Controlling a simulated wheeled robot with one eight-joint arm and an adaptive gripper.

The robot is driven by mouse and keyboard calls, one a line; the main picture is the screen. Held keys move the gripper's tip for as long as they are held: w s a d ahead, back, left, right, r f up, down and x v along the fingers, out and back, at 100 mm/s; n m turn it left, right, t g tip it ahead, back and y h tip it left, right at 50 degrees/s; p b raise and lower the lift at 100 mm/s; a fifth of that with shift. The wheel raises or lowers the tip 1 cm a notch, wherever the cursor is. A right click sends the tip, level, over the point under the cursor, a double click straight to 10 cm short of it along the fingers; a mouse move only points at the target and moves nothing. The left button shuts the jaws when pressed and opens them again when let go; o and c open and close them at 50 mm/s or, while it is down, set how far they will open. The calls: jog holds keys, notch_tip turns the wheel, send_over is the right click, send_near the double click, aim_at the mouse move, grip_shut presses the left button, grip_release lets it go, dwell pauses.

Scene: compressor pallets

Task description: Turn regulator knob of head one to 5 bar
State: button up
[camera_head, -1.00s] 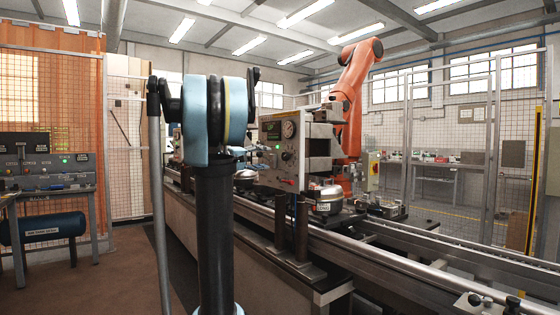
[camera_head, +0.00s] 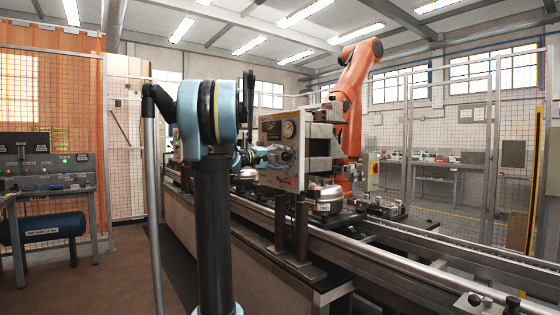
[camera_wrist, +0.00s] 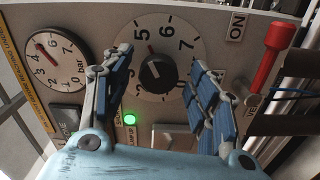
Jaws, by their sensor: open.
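The regulator knob (camera_wrist: 155,72) is a dark round knob on a pale numbered dial in the wrist view. Its red mark points up, near the 5. My gripper (camera_wrist: 160,62) is open, one blue-padded finger on each side of the knob in the picture; I cannot tell whether they touch it. In the head view my gripper (camera_head: 277,154) is in front of the test head's panel (camera_head: 268,134) and hides part of it. The pressure gauge (camera_wrist: 54,60), marked bar, has a red needle pointing up and left.
A green lamp (camera_wrist: 130,119) is lit below the dial. A red-handled lever (camera_wrist: 271,55) sticks out right of the dial, close to my right finger. The conveyor (camera_head: 350,252) and a metal compressor (camera_head: 325,198) are below the panel. An orange robot arm (camera_head: 355,90) stands behind.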

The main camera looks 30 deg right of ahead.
jog(key=shift+c, duration=0.3)
jog(key=c, duration=1)
jog(key=shift+n, duration=0.3)
jog(key=o, duration=1.1)
jog(key=shift+c, duration=0.2)
jog(key=shift+a, duration=0.1)
jog(key=a, duration=1.2)
jog(key=shift+s, duration=0.45)
jog(key=shift+f, duration=0.1)
